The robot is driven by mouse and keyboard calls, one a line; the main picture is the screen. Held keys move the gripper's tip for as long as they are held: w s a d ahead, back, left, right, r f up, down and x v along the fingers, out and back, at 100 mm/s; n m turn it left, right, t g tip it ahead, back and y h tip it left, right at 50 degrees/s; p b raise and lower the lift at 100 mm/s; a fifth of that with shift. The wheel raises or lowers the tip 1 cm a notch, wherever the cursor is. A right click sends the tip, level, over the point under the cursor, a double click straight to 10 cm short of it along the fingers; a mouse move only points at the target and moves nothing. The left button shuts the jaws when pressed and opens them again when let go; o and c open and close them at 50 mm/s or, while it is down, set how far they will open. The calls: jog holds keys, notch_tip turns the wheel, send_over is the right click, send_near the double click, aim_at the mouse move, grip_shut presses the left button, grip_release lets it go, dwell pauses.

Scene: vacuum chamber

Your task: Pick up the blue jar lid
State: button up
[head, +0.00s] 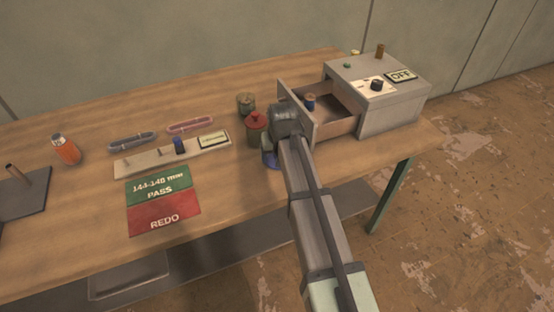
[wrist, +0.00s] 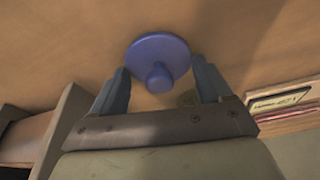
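The blue jar lid (wrist: 160,52) is a round disc with a knob. In the wrist view it lies just ahead of my gripper (wrist: 162,82), with its knob between the fingertips. My two fingers are apart, with visible gaps on both sides of the knob. In the head view the lid (head: 267,159) shows as a blue patch beside the end of my arm, which partly covers it. The fingers are hidden there, and I cannot tell how high they are above the table.
A red-lidded jar (head: 256,131) and a greenish jar (head: 246,104) stand close behind the lid. An open drawer (head: 336,126) of the grey box (head: 392,104) is to the right. A board (head: 150,164) and a green-and-red mat (head: 163,199) lie left.

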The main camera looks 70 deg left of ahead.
jog(key=c, duration=0.5)
jog(key=shift+o, duration=0.2)
